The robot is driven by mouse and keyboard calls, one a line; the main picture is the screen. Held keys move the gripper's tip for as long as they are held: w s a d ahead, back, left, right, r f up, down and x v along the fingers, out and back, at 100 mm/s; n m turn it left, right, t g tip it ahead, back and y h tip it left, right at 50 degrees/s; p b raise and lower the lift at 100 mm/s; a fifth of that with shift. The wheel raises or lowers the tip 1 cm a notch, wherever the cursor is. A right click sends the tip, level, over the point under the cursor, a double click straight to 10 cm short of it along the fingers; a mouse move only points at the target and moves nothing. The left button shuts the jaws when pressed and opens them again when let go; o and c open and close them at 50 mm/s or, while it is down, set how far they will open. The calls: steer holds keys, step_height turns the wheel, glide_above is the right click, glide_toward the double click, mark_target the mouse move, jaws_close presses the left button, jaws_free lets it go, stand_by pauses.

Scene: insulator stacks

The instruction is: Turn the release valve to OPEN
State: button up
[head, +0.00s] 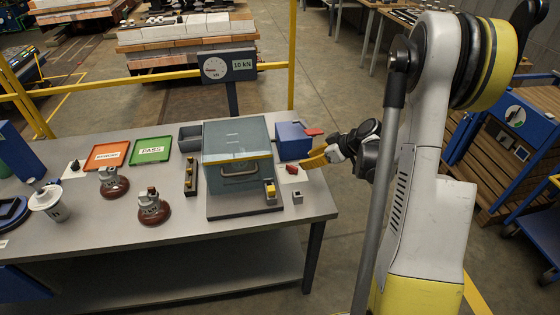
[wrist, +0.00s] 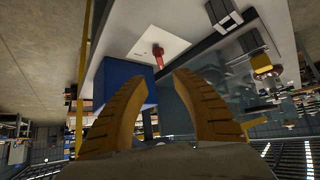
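The release valve appears as a small red handle (head: 292,168) on a white plate (head: 293,178) at the table's right end, right of the clear-covered test box. The wrist view shows the red handle (wrist: 158,54) and its white plate (wrist: 146,40) ahead of the fingers. Any lettering on the plate is too small to read. My gripper (head: 314,158) is at the table's right edge, just right of the valve. In the wrist view my gripper (wrist: 161,78) has its two yellow fingers spread, with nothing between them. The handle lies beyond the fingertips, apart from them.
A small grey block (head: 298,197) sits in front. A gauge sign reading 10 kN (head: 229,66) stands behind. Red-brown insulators (head: 153,209) are farther left.

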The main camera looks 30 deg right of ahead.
mark_target(292, 166)
steer(key=b+x, duration=0.3)
steer(key=x, duration=0.6)
steer(key=shift+w+a+f, duration=0.1)
steer(key=shift+f, duration=0.2)
jaws_close()
